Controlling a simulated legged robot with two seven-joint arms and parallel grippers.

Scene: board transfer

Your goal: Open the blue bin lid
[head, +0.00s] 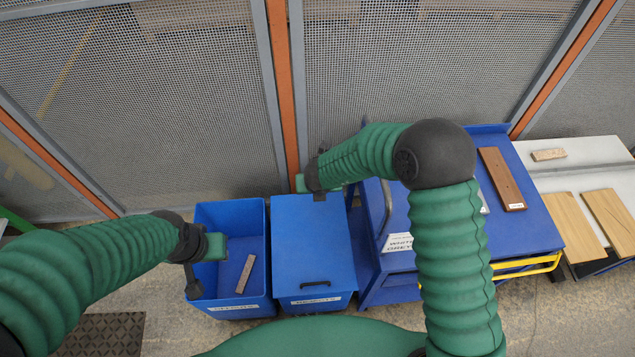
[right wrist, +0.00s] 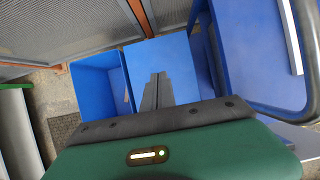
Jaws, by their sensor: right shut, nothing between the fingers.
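The blue bin with its lid (head: 310,235) down stands in the middle of the head view. The lid has a black handle (head: 315,284) near its front edge and a white label below. In the right wrist view the lid (right wrist: 182,65) lies beyond my fingers. My right gripper (head: 319,196) is over the far part of the lid, away from the handle; its fingers (right wrist: 155,90) are together and empty. Whether it touches the lid cannot be told. My left gripper (head: 194,285) hangs at the left side of the open bin; its finger gap is not clear.
An open blue bin (head: 230,213) with a board (head: 245,274) inside stands left of the lidded bin. A blue cart (head: 535,225) with a brown board (head: 502,178) stands to the right. Beyond it, a white table (head: 590,155) holds light boards. A mesh fence (head: 160,100) closes the back.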

